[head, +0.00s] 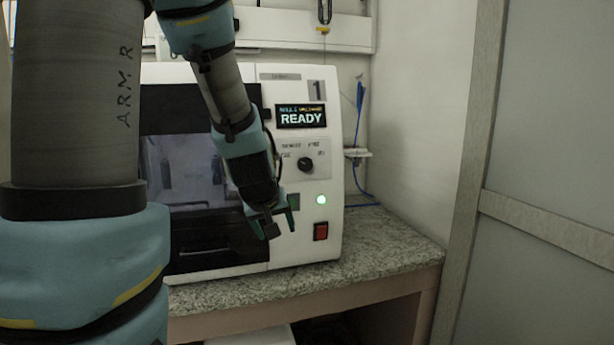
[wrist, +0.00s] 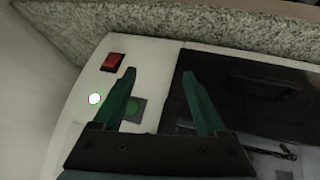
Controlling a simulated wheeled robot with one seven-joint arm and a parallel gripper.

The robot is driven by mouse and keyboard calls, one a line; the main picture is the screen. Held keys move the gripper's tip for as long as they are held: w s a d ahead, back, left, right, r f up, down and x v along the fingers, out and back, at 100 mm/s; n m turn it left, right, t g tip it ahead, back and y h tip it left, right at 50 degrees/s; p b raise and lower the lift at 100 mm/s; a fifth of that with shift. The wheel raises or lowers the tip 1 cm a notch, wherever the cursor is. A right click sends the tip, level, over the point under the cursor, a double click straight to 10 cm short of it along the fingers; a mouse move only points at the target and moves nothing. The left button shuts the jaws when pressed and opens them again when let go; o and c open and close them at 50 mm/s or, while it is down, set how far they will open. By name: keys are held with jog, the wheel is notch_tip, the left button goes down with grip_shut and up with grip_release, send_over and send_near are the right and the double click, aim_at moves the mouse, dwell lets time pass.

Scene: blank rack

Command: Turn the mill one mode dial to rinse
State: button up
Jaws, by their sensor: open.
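The mill (head: 328,255) is a white machine with a "1" label and a screen reading READY. Its black mode dial (head: 305,164) sits on a plate below the screen in the head view; the plate's lettering is too small to read surely. The dial is not visible in the wrist view. My gripper (head: 279,226) is open and empty, in front of the mill, lower and left of the dial in the head view. In the wrist view the green fingers of my gripper (wrist: 160,80) stand apart, one near the green button (wrist: 132,108), the other over the dark door.
A red switch (head: 321,231) and a lit white-green lamp (head: 321,199) are below the dial. The mill's dark-windowed door (head: 185,170) is on the left. The mill stands on a granite counter (head: 400,238). A blue cable and small shelf (head: 358,153) are at its right.

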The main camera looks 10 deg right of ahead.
jog(key=w+d+r+n+t+b, duration=0.1)
jog(key=w+d+r+t, duration=0.1)
jog(key=d, duration=0.2)
jog(key=w+d+r+n+t+b, duration=0.2)
jog(key=w+d+r+t, duration=0.1)
jog(key=d, duration=0.1)
jog(key=w+d+r+n+t+b, duration=0.2)
jog(key=d+r+t, duration=0.1)
jog(key=d, duration=0.1)
jog(key=shift+w+y, duration=0.3)
jog(key=shift+w, duration=0.05)
jog(key=n+t+y+b, duration=0.1)
jog(key=n+y+b, duration=0.4)
jog(key=n+y, duration=0.4)
send_near(308, 165)
jog(key=p+x, duration=0.1)
jog(key=x, duration=0.7)
jog(key=shift+f, duration=0.1)
grip_shut()
